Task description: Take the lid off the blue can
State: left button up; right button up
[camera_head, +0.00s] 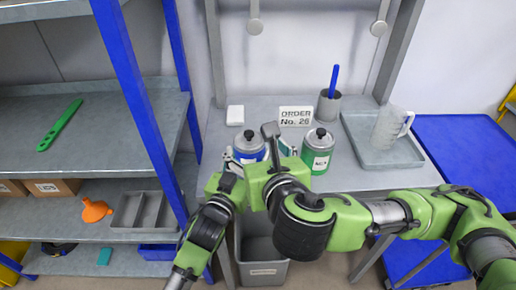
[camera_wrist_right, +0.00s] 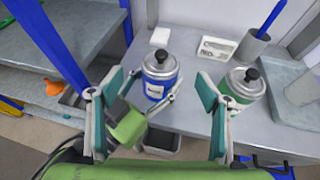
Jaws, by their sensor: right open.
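The blue can (camera_head: 248,150) stands upright on the grey table, partly hidden by my arms. Its silver lid (camera_wrist_right: 160,65) with a black knob (camera_wrist_right: 161,57) is on it, as the right wrist view shows. My right gripper (camera_wrist_right: 158,82) is open and empty; in that view its two fingers frame the can from either side, apart from it. My left gripper (camera_wrist_right: 150,104) is low at the can's near side, with fingers beside its lower body. Whether they touch or grip the can is not clear.
A green can (camera_head: 318,152) with a black-knobbed lid stands close on the right. Behind are an order sign (camera_head: 295,116), a white block (camera_head: 235,115) and a cup with a blue stick (camera_head: 329,106). A tray (camera_head: 361,152) with a clear jug (camera_head: 390,128) is farther right. A grey bin (camera_head: 262,270) stands below.

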aim_at(249, 133)
jog(key=x, duration=1.2)
jog(key=shift+s+d+f, duration=0.1)
jog(key=shift+d+f, duration=0.05)
jog(key=shift+f, duration=0.05)
jog(key=c, duration=1.2)
jog(key=shift+r, duration=0.2)
jog(key=shift+r, duration=0.95)
jog(key=shift+r, duration=0.1)
